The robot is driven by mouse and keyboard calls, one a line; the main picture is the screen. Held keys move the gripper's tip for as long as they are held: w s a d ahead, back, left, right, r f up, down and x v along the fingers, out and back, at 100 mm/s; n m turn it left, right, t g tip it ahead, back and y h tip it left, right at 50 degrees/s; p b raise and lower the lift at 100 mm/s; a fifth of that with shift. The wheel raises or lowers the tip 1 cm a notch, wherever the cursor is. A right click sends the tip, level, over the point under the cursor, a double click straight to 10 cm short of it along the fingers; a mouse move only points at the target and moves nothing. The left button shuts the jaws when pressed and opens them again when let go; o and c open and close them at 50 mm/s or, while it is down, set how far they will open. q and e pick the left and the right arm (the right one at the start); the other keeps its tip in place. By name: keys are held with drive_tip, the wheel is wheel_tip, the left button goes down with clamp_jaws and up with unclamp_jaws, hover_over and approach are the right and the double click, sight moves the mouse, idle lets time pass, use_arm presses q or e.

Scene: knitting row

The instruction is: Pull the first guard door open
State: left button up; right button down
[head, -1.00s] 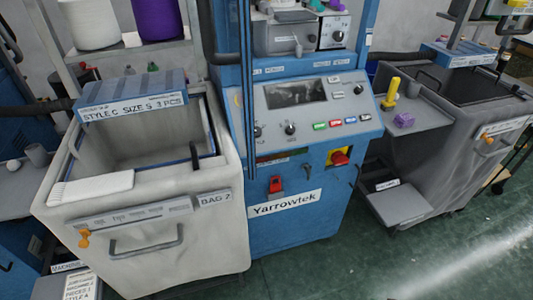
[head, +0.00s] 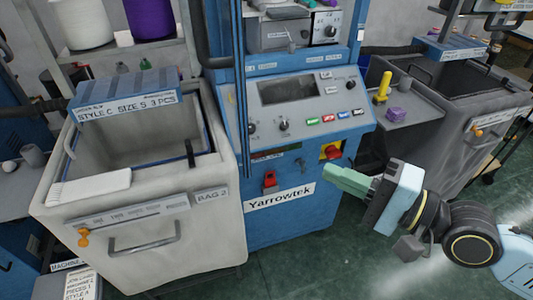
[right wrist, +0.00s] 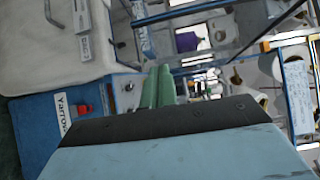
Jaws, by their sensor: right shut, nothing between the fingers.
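The blue machine labelled Yarrowtek (head: 262,222) stands in the middle of the head view, with a sloped control panel. Narrow blue upright bars (head: 241,90) rise at its left front; I cannot tell whether they are the guard door's edge, and no door handle is clearly visible. My right gripper (head: 336,175) comes in from the right, its green fingers shut and empty, in front of the machine's lower right front near the red and yellow knob (head: 330,152). The closed fingers also show in the right wrist view (right wrist: 158,88). My left gripper is out of view.
A pale fabric bin (head: 215,247) labelled BAG 2 stands left of the machine, with a front handle. A grey bin (head: 457,135) and a shelf with a yellow item (head: 383,88) and purple item (head: 398,113) are at right. Green floor lies open in front.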

drive_tip(key=s+a+p+x, duration=0.1)
drive_tip(key=s+p+x, duration=0.1)
drive_tip(key=x, duration=1)
drive_tip(key=shift+a+p, duration=0.35)
drive_tip(key=shift+p, duration=0.5)
drive_tip(key=shift+s, duration=0.1)
